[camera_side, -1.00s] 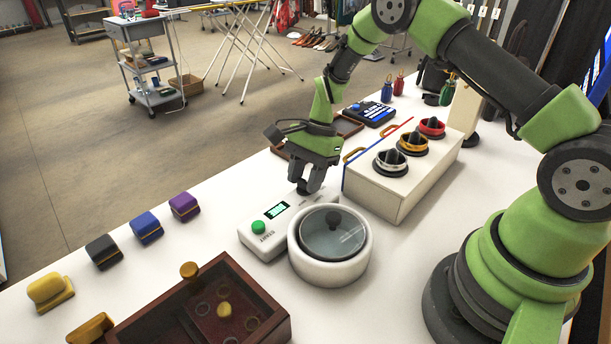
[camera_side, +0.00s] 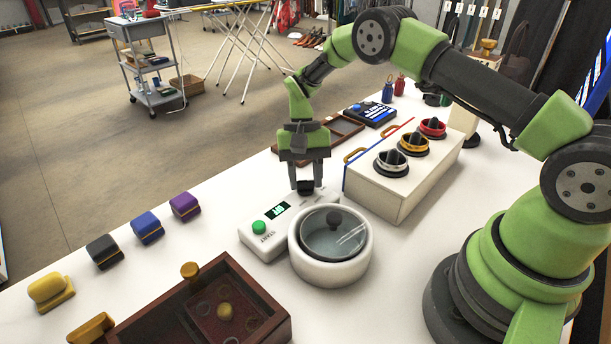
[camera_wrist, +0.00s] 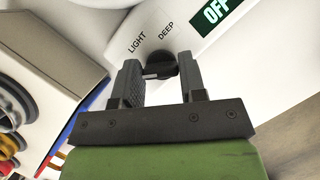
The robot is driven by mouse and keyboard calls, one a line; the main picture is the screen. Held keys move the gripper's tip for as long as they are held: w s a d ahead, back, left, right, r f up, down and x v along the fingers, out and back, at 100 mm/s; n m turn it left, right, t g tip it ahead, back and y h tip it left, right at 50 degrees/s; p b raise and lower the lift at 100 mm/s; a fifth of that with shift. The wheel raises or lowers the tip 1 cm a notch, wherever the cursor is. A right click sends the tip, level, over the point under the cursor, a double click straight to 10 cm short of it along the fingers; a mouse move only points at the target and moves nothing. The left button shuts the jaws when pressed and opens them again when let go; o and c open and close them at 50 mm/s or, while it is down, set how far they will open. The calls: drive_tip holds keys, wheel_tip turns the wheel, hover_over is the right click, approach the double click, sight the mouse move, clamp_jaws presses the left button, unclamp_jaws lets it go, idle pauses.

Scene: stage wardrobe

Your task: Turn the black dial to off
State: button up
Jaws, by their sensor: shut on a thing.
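The black dial (camera_side: 305,188) is at the far end of the white control box (camera_side: 262,240), below my gripper (camera_side: 306,182). In the wrist view the dial (camera_wrist: 161,66) sits between my two fingers, and my gripper is shut on it. The fingers partly hide the dial. The words LIGHT and DEEP are printed beside it. The display (camera_wrist: 216,10) on the box reads OFF in white on dark green. In the side view the display (camera_side: 278,210) looks dark with pale text. A green START button (camera_side: 259,227) is on the near end of the box.
A round white pot with a glass lid (camera_side: 333,245) stands right beside the control box. A white box with several knobs (camera_side: 391,195) is to the right. A brown tray (camera_side: 235,268) is in front. Coloured blocks (camera_side: 146,228) line the left edge.

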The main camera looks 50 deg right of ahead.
drive_tip(key=shift+n+g, duration=0.3)
drive_tip(key=shift+n, duration=0.4)
drive_tip(key=shift+h, duration=0.3)
drive_tip(key=o, duration=0.9)
drive_tip(key=v, duration=1)
